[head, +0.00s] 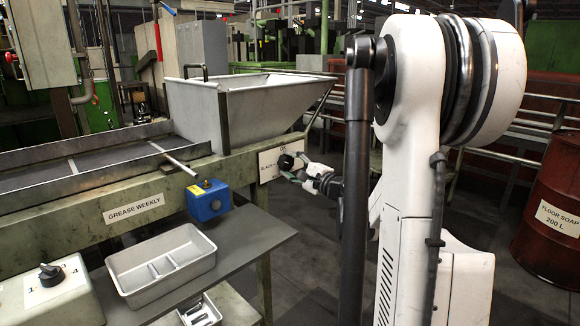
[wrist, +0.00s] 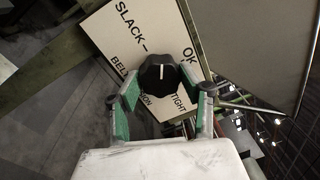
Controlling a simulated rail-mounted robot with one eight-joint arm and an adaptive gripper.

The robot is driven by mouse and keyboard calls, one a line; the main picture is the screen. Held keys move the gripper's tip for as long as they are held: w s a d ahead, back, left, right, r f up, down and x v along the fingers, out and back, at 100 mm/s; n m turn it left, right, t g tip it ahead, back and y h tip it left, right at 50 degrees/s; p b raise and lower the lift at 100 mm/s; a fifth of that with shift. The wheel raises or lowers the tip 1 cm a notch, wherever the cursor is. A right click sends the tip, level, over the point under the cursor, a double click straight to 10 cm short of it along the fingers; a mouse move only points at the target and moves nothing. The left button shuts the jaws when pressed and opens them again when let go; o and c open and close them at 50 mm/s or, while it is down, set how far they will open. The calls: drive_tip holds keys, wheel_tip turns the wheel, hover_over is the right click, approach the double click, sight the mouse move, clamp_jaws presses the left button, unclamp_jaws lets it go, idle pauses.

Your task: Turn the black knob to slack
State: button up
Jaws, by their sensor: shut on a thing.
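The black knob (wrist: 158,80) sits on a white label plate (wrist: 118,32) marked SLACK, OK and TIGHT. The plate looks rotated in the wrist view. The knob's white mark points up in that view, roughly between SLACK and OK. My gripper (wrist: 161,84) has one green-padded finger on each side of the knob and is shut on it. In the head view the knob (head: 286,162) is on the plate (head: 267,168) at the right end of the green bench frame, with my gripper (head: 293,167) at it from the right. Part of the lettering is hidden behind my fingers.
A grey hopper (head: 225,110) stands above the plate. A blue box (head: 208,201) with a rod is mounted to the left. A grey tray (head: 160,262) rests on the lower shelf. A red drum (head: 553,215) stands far right.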

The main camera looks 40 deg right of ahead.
drive_tip(key=n, duration=0.6)
drive_tip(key=shift+y, duration=0.3)
idle(0.4)
drive_tip(key=o, duration=1.2)
drive_tip(key=shift+c, duration=0.2)
drive_tip(key=s+f, duration=0.1)
drive_tip(key=s, duration=1.1)
drive_tip(key=shift+d, duration=0.3)
